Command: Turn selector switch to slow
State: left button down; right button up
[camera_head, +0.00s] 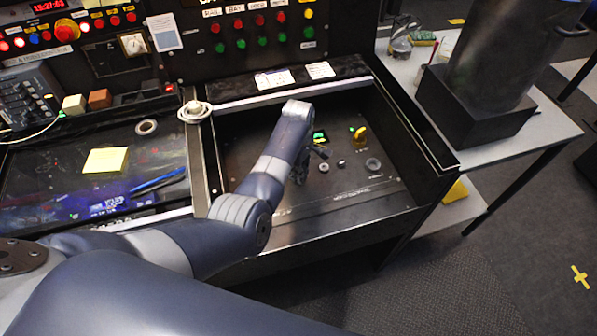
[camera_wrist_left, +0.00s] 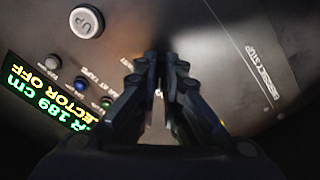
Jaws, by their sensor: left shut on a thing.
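My left gripper (camera_head: 312,158) reaches down onto the black control panel (camera_head: 375,188) in the head view. In the left wrist view its dark fingers (camera_wrist_left: 160,62) are close together, shut on what seems to be the selector switch. The fingers hide the switch itself, so its pointer cannot be read. The green-lit display (camera_head: 319,137) beside the gripper also shows in the left wrist view (camera_wrist_left: 52,98), with "189 cm" and "ECTOR OFF" legible. My right gripper is not in view.
A round UP button (camera_wrist_left: 86,22) and small coloured buttons (camera_wrist_left: 81,83) lie near the fingers. An "EMERGENCY STOP" label is at the right.

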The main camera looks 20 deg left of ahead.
pick_arm(q)
jog(key=shift+r+m+p, duration=0.15)
jog(key=shift+m+p, duration=0.25)
jog(key=shift+m, duration=0.2)
jog(key=shift+m+p, duration=0.7)
jog(key=shift+m, duration=0.4)
jog(key=shift+m+p, duration=0.5)
jog(key=shift+m, duration=0.7)
jog(key=shift+m+p, duration=0.4)
jog(key=shift+m, duration=0.9)
jog(key=c, duration=1.7)
grip_release()
